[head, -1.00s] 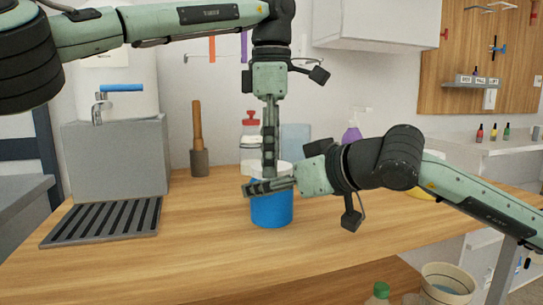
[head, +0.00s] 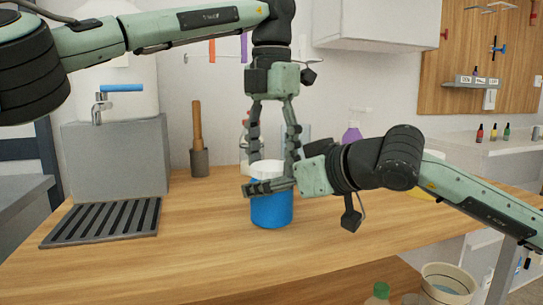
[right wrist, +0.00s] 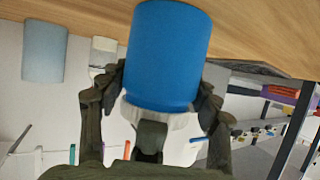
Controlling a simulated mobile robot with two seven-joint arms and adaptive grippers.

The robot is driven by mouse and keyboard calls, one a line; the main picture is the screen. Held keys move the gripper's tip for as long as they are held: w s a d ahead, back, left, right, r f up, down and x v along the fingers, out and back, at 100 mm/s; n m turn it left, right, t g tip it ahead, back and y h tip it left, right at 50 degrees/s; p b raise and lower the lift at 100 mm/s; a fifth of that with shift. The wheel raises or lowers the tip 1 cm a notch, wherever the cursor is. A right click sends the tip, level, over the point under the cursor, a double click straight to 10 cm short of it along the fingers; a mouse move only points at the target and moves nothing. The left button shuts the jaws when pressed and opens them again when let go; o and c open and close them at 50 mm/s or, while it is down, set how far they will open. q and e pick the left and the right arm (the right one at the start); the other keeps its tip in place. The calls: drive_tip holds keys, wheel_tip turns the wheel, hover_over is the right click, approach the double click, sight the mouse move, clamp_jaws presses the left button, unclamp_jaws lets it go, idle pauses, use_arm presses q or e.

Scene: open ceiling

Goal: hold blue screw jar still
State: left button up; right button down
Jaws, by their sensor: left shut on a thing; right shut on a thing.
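The blue screw jar (head: 272,211) stands upright on the wooden counter, with a white lid (head: 267,168) on top. My left gripper (head: 273,162) points straight down with its fingers on either side of the lid, shut on it. My right gripper (head: 268,187) comes in from the right, level, shut around the upper part of the blue body. In the right wrist view the jar (right wrist: 168,55) appears upside down between the right fingers (right wrist: 163,92), its white lid partly hidden. The far side of the jar is hidden in the head view.
A grey drip grate (head: 102,222) and a tap (head: 103,98) are at the left. A mallet (head: 198,140) stands behind on the counter (head: 180,265). A clear bottle and a purple bottle (head: 352,138) stand behind my grippers. The front counter is clear.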

sight(272, 165)
use_arm(q)
drive_tip(key=shift+r, duration=0.15)
drive_tip(key=shift+r, duration=0.95)
drive_tip(key=shift+r, duration=2)
use_arm(e)
drive_tip(key=shift+c, duration=1.5)
unclamp_jaws()
